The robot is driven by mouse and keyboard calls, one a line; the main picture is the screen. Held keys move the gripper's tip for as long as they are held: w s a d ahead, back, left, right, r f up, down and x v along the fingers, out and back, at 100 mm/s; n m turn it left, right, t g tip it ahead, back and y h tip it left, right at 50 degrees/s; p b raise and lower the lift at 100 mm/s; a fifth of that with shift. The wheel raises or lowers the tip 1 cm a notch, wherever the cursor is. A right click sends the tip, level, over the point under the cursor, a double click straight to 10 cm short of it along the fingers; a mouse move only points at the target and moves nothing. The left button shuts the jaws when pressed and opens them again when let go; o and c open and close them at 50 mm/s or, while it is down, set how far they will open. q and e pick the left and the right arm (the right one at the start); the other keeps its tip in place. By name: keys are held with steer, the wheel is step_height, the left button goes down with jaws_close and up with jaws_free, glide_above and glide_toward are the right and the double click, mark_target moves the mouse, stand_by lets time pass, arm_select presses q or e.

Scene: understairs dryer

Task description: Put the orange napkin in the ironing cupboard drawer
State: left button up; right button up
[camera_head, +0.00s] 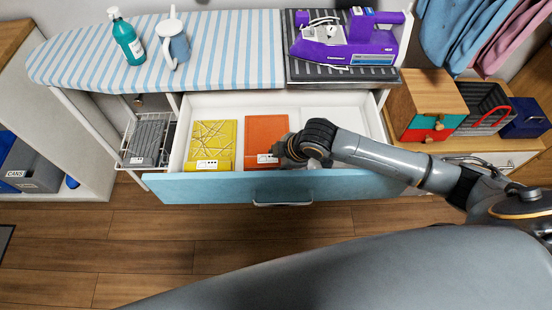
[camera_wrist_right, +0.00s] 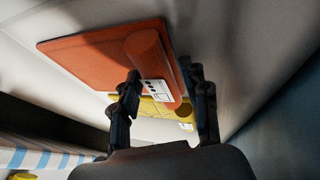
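The orange napkin (camera_head: 266,133) lies in the open ironing cupboard drawer (camera_head: 346,183), with a white tag at its front edge. In the right wrist view the napkin (camera_wrist_right: 95,52) shows a rounded fold with the tag. My right gripper (camera_head: 288,153) is inside the drawer at the napkin's front right. In the right wrist view my right gripper (camera_wrist_right: 165,84) has its fingers apart, one on each side of the napkin's folded edge. I cannot tell whether they touch it. My left gripper is not in view.
A yellow patterned napkin (camera_head: 212,143) lies left of the orange one in the drawer. Small boxes (camera_head: 430,105) stand right.

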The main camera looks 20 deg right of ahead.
steer(key=p+v, duration=0.1)
steer(key=v, duration=1.1)
stand_by(1.0)
